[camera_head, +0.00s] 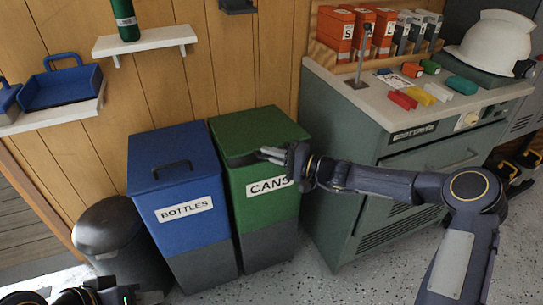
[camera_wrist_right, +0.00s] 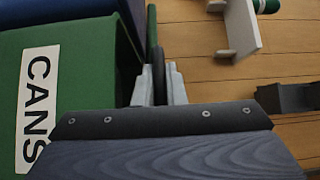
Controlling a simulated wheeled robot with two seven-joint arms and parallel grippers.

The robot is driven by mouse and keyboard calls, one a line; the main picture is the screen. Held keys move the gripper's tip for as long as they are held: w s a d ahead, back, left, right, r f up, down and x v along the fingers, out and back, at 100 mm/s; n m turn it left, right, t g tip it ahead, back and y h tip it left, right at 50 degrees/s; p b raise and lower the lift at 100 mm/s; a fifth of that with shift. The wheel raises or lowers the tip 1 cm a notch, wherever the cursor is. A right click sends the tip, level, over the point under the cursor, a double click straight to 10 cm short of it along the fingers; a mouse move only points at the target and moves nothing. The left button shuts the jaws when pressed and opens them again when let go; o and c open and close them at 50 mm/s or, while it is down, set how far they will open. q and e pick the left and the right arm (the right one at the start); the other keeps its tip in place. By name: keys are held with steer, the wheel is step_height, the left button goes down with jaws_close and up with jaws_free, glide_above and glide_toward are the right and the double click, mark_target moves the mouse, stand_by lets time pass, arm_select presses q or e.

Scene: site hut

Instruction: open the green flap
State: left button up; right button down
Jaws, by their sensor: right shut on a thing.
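The green flap (camera_head: 258,132) is the lid of the green bin (camera_head: 262,210) labelled CANS. A dark gap shows under its front edge, so it looks slightly raised. My right gripper (camera_head: 268,154) is at this front edge. In the right wrist view, its fingers (camera_wrist_right: 156,88) are shut on a thin dark part in line with the green flap edge (camera_wrist_right: 151,24); I take this for the flap's handle. The fingers hide most of it. My left gripper (camera_head: 105,290) is low at the left, partly cut off, away from the bin; its jaws are unclear.
A blue bin (camera_head: 180,225) labelled BOTTLES stands close on the left, its lid shut. A dark round bin (camera_head: 110,240) is further left. A grey-green cabinet (camera_head: 335,165) stands on the right. A wall shelf (camera_head: 145,39) with a green bottle is above.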

steer(key=w+a+r+m+h+p, duration=0.1)
steer(key=w+r+p, duration=0.1)
steer(key=r+p, duration=0.4)
steer(key=w+r+m+g+h+p, duration=0.1)
steer(key=w+r+p, duration=0.2)
steer(key=r+p, duration=0.4)
steer(key=shift+w+a+r, duration=0.3)
steer(key=shift+a+r, duration=0.1)
steer(key=shift+r, duration=0.45)
steer(key=c, duration=1.5)
jaws_free()
steer(key=shift+d, duration=0.1)
steer(key=v, duration=0.7)
steer(key=shift+s+d+r+b, duration=0.1)
steer(key=shift+d+r+b, duration=0.05)
steer(key=shift+d+b, duration=0.15)
